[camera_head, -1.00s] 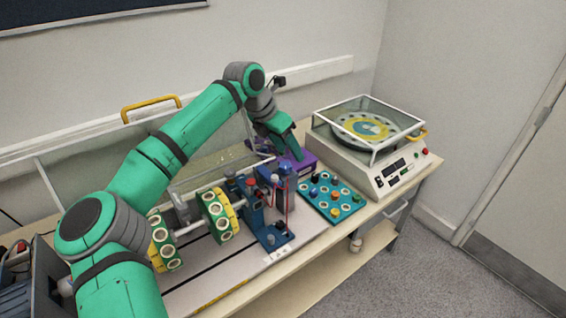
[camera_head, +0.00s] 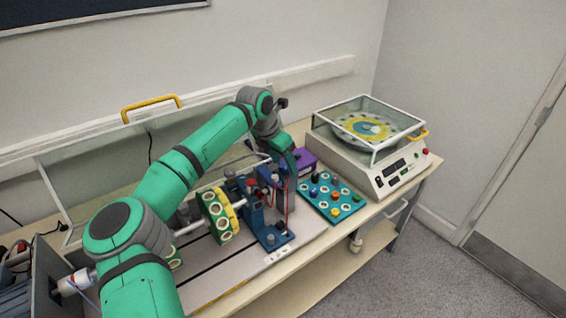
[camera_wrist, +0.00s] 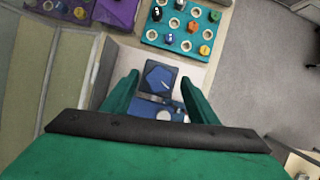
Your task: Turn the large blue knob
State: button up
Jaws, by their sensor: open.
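The large blue knob (camera_wrist: 160,79) shows in the wrist view as a dark blue, angular-edged top on a blue block. It lies between my gripper's two green fingers (camera_wrist: 158,86), with space visible on both sides. My gripper is open and empty, pointing down over the knob. How far the fingertips are above it I cannot tell. In the head view my gripper (camera_head: 288,166) is above the blue stand (camera_head: 272,236) and its block, and hides the knob at least in part.
A teal board (camera_head: 331,199) with coloured knobs and white rings lies right of the stand. A purple box (camera_head: 306,163) stands behind. A white machine with a clear lid (camera_head: 375,150) stands at the right. A yellow-green wheel on a shaft (camera_head: 217,214) is left of the stand.

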jog(key=shift+f, duration=0.25)
jog(key=c, duration=1)
jog(key=shift+c, duration=0.2)
jog(key=shift+d, duration=0.1)
